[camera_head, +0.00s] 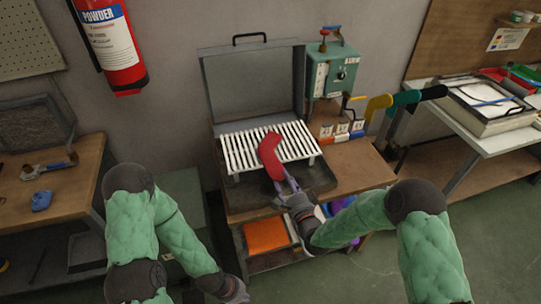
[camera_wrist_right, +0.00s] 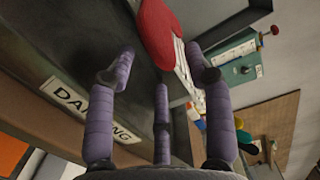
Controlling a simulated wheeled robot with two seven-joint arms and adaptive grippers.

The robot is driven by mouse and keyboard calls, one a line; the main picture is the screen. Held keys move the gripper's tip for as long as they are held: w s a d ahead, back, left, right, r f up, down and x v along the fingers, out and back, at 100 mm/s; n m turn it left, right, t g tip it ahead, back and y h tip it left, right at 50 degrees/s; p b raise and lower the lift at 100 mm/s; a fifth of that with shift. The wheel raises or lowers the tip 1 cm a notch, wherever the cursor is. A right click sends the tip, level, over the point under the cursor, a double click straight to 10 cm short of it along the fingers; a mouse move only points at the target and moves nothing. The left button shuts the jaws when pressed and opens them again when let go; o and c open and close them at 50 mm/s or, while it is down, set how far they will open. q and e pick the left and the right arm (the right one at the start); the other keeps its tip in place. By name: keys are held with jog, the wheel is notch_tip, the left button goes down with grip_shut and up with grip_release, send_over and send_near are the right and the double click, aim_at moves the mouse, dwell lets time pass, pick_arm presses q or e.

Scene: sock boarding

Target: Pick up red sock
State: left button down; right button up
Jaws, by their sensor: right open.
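The red sock (camera_head: 271,158) lies on the white slatted rack (camera_head: 240,149) of the open metal box, its near end hanging past the rack's front edge. My right gripper (camera_head: 284,184) is just in front of that near end, its fingers pointing toward it. In the right wrist view, the sock (camera_wrist_right: 160,35) is beyond the spread fingertips of my right gripper (camera_wrist_right: 163,68), with nothing between them. Whether a finger touches the sock cannot be told. My left gripper (camera_head: 236,292) is low at the bottom edge, away from the sock; its fingers are not clear.
The box's raised lid (camera_head: 252,82) stands behind the rack. A green control box (camera_head: 336,72) and several coloured handles stand to the right. An orange item (camera_head: 266,235) lies on the lower shelf. A wooden bench (camera_head: 62,186) is at left. The cart's right top (camera_head: 358,165) is partly clear.

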aim_at(279, 169)
jog(key=b+x, duration=0.1)
jog(key=x, duration=0.4)
jog(key=shift+a+r+b, duration=0.1)
jog(key=shift+a+b, duration=0.1)
jog(key=shift+b, duration=0.2)
jog(key=c, duration=1)
jog(key=shift+c, duration=0.2)
